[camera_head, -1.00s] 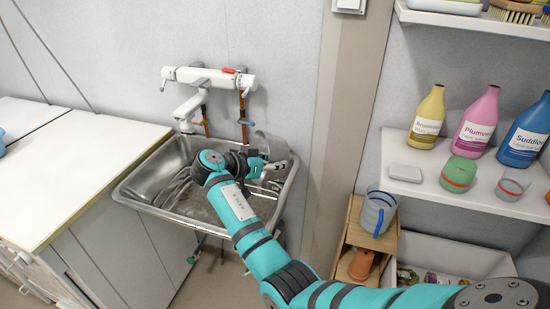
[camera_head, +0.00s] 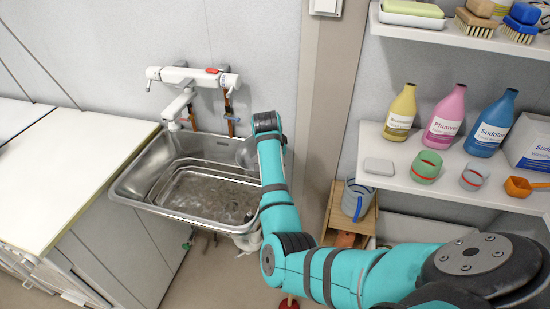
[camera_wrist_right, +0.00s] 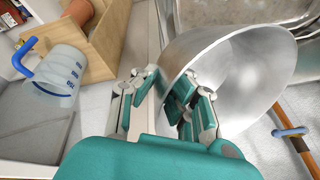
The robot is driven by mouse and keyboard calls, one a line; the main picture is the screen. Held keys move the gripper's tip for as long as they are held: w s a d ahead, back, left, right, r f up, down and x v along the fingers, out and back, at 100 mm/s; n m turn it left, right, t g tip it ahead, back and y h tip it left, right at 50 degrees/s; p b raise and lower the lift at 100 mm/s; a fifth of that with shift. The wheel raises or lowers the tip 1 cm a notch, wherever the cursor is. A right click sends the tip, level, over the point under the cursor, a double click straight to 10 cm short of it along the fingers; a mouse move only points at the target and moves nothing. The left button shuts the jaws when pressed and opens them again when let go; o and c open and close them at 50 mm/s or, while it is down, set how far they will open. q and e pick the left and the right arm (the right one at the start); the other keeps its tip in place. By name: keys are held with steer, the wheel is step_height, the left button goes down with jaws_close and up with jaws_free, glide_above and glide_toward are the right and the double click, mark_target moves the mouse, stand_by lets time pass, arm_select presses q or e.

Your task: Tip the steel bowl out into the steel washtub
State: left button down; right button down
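The steel washtub (camera_head: 150,203) is set at the wall under the taps, with rippled, greyish contents on its floor. The steel bowl (camera_head: 245,153) is at the tub's back right corner, partly hidden behind my right arm. In the right wrist view the bowl (camera_wrist_right: 250,75) is tilted on its side, and the visible inside looks bare. My right gripper (camera_wrist_right: 168,85) has its fingers on either side of the bowl's rim and is shut on it. In the head view the right gripper is hidden by the arm. My left gripper is in no view.
A white mixer tap (camera_head: 185,85) with copper pipes (camera_head: 230,110) rises behind the tub. A white counter (camera_head: 70,165) adjoins it at left. At right, a shelf (camera_head: 400,180) bears bottles and cups; a jug (camera_head: 356,200) stands below on a wooden box.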

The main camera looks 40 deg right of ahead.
steer(key=y+p, duration=0.1)
steer(key=r+y+p, duration=0.1)
steer(key=y+p, duration=0.1)
steer(key=shift+a+r+m, duration=0.1)
steer(key=shift+r+m, duration=0.05)
steer(key=shift+m, duration=0.15)
steer(key=shift+t+y+p, duration=0.3)
steer(key=shift+y+p, duration=0.2)
steer(key=shift+p, duration=0.05)
